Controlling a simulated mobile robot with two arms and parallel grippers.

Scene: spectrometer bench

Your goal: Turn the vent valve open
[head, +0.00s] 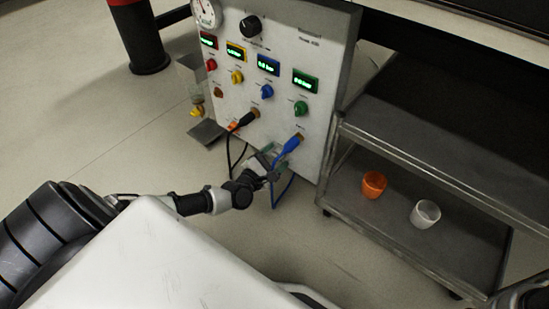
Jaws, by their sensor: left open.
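A white control panel (318,75) stands at the upper middle. It carries a large black knob (250,27) and smaller red (211,65), yellow (237,77), blue (267,91) and green (301,108) knobs below lit displays. A yellow-handled fitting (197,112) sits beside the panel's left side. The labels are too small to read, so I cannot tell which one is the vent valve. My left gripper (269,160) is open, low in front of the panel, close to a blue plug and cable (289,148). I cannot tell whether they touch. My right gripper is out of view.
A black plug and cable (243,121) hangs left of the blue one. A grey metal cart (400,140) stands right of the panel, with an orange cup (374,184) and a white cup (425,214) on its lower shelf. The floor at left is mostly clear.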

